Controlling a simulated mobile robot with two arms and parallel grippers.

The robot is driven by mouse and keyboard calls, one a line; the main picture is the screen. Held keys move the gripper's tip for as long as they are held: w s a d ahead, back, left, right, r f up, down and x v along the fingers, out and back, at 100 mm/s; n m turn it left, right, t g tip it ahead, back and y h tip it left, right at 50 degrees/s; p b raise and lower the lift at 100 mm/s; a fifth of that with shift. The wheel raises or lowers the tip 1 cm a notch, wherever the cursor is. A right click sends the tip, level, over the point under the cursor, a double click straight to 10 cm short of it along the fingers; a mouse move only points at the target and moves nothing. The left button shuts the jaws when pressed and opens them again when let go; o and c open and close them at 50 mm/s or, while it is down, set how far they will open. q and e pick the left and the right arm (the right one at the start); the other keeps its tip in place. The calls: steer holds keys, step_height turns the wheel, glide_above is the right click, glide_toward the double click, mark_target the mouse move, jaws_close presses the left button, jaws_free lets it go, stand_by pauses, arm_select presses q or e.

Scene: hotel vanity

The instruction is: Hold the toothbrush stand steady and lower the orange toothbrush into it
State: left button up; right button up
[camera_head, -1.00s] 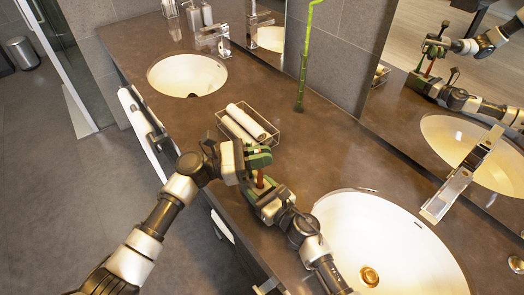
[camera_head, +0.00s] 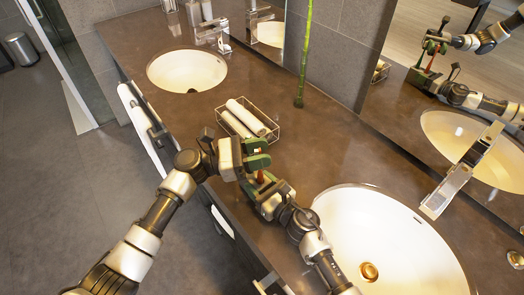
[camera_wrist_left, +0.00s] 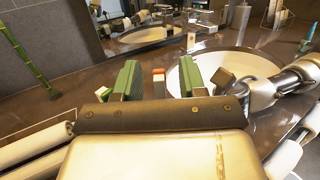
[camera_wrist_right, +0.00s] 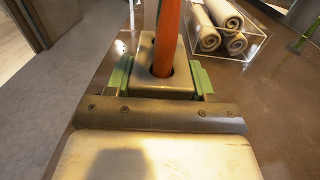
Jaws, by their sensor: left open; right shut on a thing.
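The toothbrush stand (camera_wrist_right: 153,76) is a beige-grey block with a round hole in its top, seen in the right wrist view. My right gripper (camera_head: 262,184) is shut on it, with one green finger on each side. The orange toothbrush (camera_wrist_right: 167,40) stands in the hole, close to upright; its lower end is hidden inside. In the left wrist view the toothbrush's orange, white-topped end (camera_wrist_left: 158,75) shows between the spread fingers of my left gripper (camera_wrist_left: 160,80). In the head view my open left gripper (camera_head: 258,153) is just above my right one.
A wire basket of rolled towels (camera_head: 247,119) sits on the brown counter behind the grippers. A sink basin (camera_head: 385,240) lies to the right and another (camera_head: 187,71) at the far left. A green bamboo stalk (camera_head: 304,55) stands by the mirror.

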arm_select(q)
steer(key=s+a+f, duration=0.1)
steer(key=a, duration=1)
steer(key=shift+a+f, duration=0.15)
steer(key=shift+f, duration=0.2)
arm_select(e)
steer(key=o, duration=1.1)
steer(key=v, duration=1.2)
steer(key=shift+r, duration=0.1)
arm_select(q)
steer(key=shift+s, duration=0.1)
arm_select(e)
steer(key=shift+a, duration=0.1)
